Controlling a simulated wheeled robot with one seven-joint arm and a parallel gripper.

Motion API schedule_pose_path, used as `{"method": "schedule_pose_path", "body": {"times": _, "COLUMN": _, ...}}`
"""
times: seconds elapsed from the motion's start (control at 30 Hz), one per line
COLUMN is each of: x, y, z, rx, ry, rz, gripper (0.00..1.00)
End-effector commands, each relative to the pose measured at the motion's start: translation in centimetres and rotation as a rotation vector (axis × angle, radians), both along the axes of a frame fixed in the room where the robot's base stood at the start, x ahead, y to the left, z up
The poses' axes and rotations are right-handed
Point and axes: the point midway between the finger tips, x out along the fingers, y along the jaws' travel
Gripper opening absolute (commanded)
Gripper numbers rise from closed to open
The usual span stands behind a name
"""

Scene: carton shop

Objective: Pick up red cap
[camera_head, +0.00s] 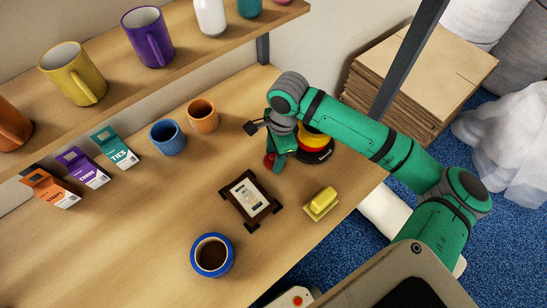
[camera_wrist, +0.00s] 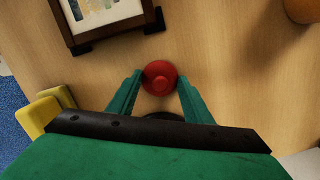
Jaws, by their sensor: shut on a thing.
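The red cap (camera_wrist: 159,72) is a small round knob-topped piece, seen between my fingertips in the wrist view. In the head view only a small part of the red cap (camera_head: 269,160) shows beside my fingers. My gripper (camera_wrist: 159,82) is shut on it, with one green finger on each side. In the head view my gripper (camera_head: 276,157) is low over the wooden table; I cannot tell whether the cap touches the wood.
A black-based thing with yellow and red parts (camera_head: 318,142) stands right beside my gripper, partly hidden. A framed picture (camera_head: 249,198), a yellow block (camera_head: 320,203) and a blue coffee mug (camera_head: 212,256) are nearer. Blue (camera_head: 168,138) and orange (camera_head: 202,116) cups stand left.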

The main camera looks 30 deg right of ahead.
Motion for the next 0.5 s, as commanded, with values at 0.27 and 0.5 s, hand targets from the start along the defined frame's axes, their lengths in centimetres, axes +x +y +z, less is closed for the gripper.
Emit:
{"method": "schedule_pose_path", "body": {"times": 0.27, "x": 0.1, "y": 0.1, "z": 1.1, "rx": -0.001, "ry": 0.000, "rz": 0.002, "gripper": 0.25}}
{"method": "schedule_pose_path", "body": {"times": 0.5, "x": -1.1, "y": 0.5, "z": 4.5, "rx": 0.000, "ry": -0.004, "rz": 0.004, "gripper": 0.25}}
